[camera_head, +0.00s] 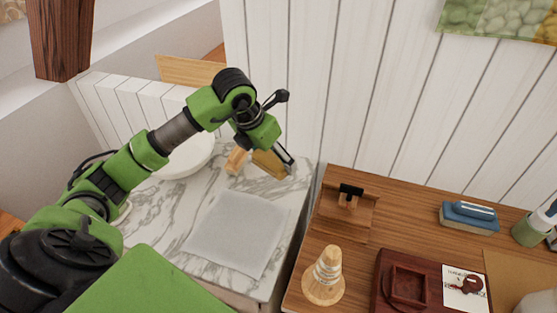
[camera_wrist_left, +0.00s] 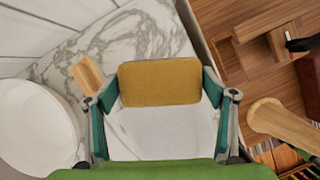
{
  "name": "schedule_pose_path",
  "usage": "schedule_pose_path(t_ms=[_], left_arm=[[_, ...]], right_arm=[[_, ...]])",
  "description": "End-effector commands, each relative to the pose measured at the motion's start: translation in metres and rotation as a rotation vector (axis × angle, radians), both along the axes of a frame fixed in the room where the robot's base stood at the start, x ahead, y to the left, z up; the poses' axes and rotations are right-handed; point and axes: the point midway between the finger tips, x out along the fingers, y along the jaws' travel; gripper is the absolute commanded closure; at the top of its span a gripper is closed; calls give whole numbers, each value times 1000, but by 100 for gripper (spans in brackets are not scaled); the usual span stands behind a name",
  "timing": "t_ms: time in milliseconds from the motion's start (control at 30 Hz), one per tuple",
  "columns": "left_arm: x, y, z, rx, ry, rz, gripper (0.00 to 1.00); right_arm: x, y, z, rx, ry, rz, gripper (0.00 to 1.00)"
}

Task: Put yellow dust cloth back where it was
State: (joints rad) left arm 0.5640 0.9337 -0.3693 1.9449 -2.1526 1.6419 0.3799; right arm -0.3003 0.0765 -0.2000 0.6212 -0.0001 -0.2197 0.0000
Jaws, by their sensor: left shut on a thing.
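The yellow dust cloth (camera_head: 268,164) looks like a mustard-yellow folded pad. My left gripper (camera_head: 277,163) is shut on it, over the back right part of the marble top (camera_head: 160,215). In the left wrist view the cloth (camera_wrist_left: 160,83) sits between the two fingers of the left gripper (camera_wrist_left: 160,92), one at each side edge. I cannot tell whether the cloth touches the marble. A pale grey square mat (camera_head: 237,232) lies flat on the marble in front of it. My right gripper is not in view.
A white basin (camera_head: 187,157) and a small wooden block (camera_head: 236,160) stand left of the cloth. A wooden desk (camera_head: 300,275) on the right holds a wooden stand (camera_head: 347,208), a ringed wooden cone (camera_head: 324,275), a dark red tray (camera_head: 382,275) and a blue brush (camera_head: 469,216). A white panelled wall (camera_head: 340,90) is behind.

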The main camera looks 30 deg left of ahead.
Motion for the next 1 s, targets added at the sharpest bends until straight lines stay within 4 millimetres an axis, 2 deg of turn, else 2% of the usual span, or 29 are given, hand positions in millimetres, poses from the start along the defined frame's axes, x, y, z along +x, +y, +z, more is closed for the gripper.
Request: schedule_pose_path(t_ms=[167,400,733,900,1000], left_arm=[[31,18,-13,-3,1,3,44],[61,35,-54,-3,2,1,44],[77,45,-77,-2,-2,1,44],[76,44,-100,-2,0,-2,44],[76,45,-106,-1,-2,0,44]], right_arm=[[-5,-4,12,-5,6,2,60],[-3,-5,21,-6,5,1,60],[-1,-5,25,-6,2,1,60],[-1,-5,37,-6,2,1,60],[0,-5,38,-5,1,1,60]])
